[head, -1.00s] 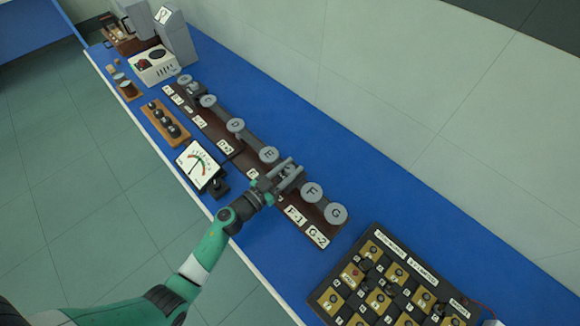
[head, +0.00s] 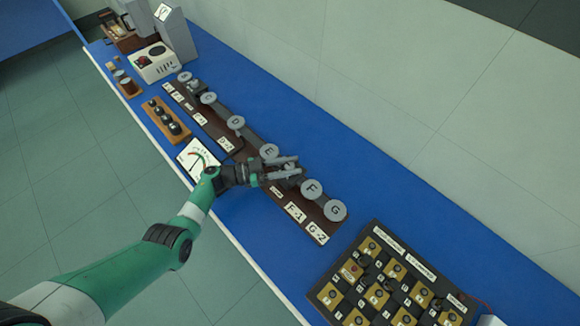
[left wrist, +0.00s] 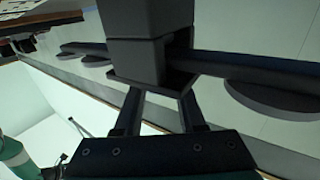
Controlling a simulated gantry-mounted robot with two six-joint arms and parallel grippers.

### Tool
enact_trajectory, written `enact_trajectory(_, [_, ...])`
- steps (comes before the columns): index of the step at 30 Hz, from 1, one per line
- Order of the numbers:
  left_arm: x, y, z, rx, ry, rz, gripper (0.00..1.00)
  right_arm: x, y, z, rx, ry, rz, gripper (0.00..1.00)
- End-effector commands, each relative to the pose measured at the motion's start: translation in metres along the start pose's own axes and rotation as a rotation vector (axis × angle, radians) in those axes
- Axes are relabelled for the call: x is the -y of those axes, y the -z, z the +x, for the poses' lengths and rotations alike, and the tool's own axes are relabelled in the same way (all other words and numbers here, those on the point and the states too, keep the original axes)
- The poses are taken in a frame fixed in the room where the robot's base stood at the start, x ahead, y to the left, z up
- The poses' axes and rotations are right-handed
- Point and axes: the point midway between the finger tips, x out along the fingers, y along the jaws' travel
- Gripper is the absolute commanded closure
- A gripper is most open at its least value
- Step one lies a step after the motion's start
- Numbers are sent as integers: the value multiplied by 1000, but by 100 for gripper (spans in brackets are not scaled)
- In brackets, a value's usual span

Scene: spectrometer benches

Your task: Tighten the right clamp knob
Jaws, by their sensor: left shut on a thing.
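My left gripper (head: 290,168) reaches in from the left and is shut at the right clamp, on the rail between the grey discs E (head: 269,151) and F (head: 312,189). The jaws cover the right clamp knob in the head view. In the left wrist view, the fingers (left wrist: 160,108) close at a dark blocky clamp (left wrist: 150,55) on the rail; the knob itself is hard to make out. A second, left clamp (head: 194,87) sits farther up the rail. My right gripper is out of view.
A dial meter (head: 195,158) stands beneath my left wrist. A wooden block with black knobs (head: 165,118) is beyond it. Labelled discs line the rail, with G (head: 335,210) at the near end. A switch panel (head: 385,275) lies lower right. The blue bench top (head: 370,180) behind is clear.

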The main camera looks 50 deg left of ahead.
Motion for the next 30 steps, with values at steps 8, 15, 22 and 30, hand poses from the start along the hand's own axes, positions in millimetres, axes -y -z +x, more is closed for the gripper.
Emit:
enact_trajectory(8, [0, -1, 0, 3, -23, 0, 100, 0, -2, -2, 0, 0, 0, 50])
enact_trajectory(15, [0, -1, 0, 3, -22, 0, 59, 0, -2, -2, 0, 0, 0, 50])
enact_trajectory(22, [0, -1, 0, 2, -22, 0, 31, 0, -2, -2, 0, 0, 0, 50])
enact_trajectory(30, [0, 4, 0, 1, -22, 0, 31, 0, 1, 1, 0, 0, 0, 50])
